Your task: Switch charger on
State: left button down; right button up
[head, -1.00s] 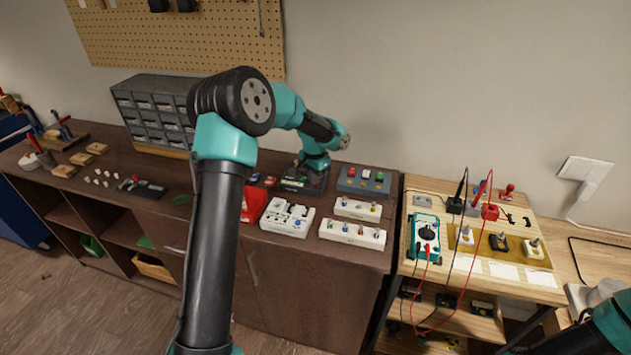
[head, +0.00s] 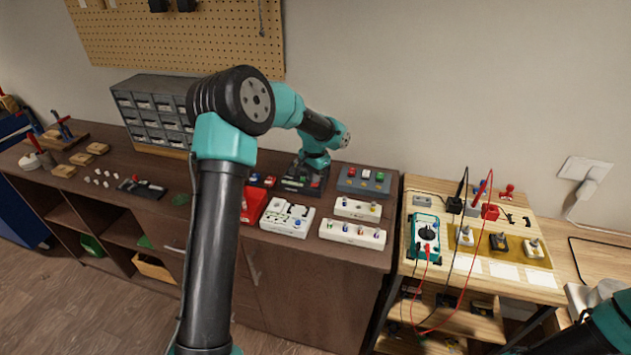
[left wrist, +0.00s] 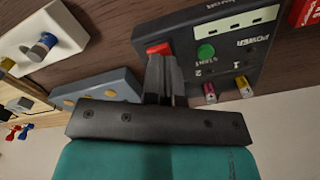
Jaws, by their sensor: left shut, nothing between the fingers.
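The charger (left wrist: 235,40) is a dark box with POWER and START lettering, a green START button (left wrist: 205,52) and a red switch (left wrist: 158,48). Pink and yellow cylinders stick out of its edge by the numbers 2 and 1. My left gripper (left wrist: 160,62) is shut and empty, its fingertips at the red switch and partly covering it; I cannot tell if they touch. In the head view the charger (head: 300,187) lies on the dark brown bench, partly under my left gripper (head: 308,171). My right gripper is out of view.
A grey-blue box with coloured buttons (head: 363,180) stands right of the charger. White panels (head: 288,219) and a red object (head: 254,205) are in front. A drawer cabinet (head: 150,108) stands behind left. A light wooden table (head: 500,293) with a teal meter and leads is to the right.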

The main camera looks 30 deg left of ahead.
pick_arm(q)
jog(key=shift+r, duration=2.95)
